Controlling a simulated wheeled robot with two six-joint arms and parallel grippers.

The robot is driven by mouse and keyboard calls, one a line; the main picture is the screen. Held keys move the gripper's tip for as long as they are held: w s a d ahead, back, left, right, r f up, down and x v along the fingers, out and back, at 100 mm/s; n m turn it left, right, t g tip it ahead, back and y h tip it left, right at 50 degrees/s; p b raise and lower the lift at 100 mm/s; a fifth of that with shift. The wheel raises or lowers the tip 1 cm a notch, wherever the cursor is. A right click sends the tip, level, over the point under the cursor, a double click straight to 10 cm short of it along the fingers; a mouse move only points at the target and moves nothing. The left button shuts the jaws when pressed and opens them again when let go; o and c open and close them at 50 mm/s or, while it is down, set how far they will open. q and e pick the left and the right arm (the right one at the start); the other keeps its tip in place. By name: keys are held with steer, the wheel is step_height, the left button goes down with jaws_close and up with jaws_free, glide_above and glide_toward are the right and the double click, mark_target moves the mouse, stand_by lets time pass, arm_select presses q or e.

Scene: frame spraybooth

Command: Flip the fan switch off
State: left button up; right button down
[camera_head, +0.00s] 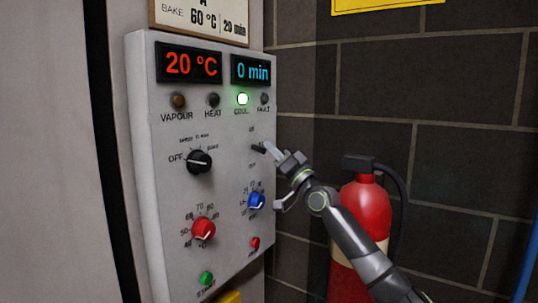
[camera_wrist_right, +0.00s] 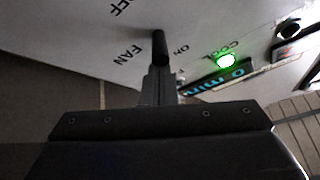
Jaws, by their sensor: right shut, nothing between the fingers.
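The fan switch (camera_head: 259,149) is a small black lever on the right part of the grey control panel (camera_head: 225,130). It also shows in the right wrist view (camera_wrist_right: 159,46), a dark rod near the FAN, ON and OFF lettering. My right gripper (camera_head: 270,148) is shut and empty, with its fingertips just right of the lever. In the right wrist view the shut fingers (camera_wrist_right: 160,82) line up right behind the lever's rounded end. I cannot tell whether they touch it. My left gripper is not in view.
The panel has a black selector knob (camera_head: 199,161), a red knob (camera_head: 203,229) and a blue knob (camera_head: 256,201) near my arm. The green COOL lamp (camera_head: 242,99) is lit. Displays read 20 °C and 0 min. A red fire extinguisher (camera_head: 366,207) stands behind my right arm by the brick wall.

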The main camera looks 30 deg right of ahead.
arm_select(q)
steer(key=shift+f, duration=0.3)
arm_select(e)
step_height(320, 180, up, 10)
steer(key=shift+f, duration=0.2)
stand_by(0.3)
stand_by(0.5)
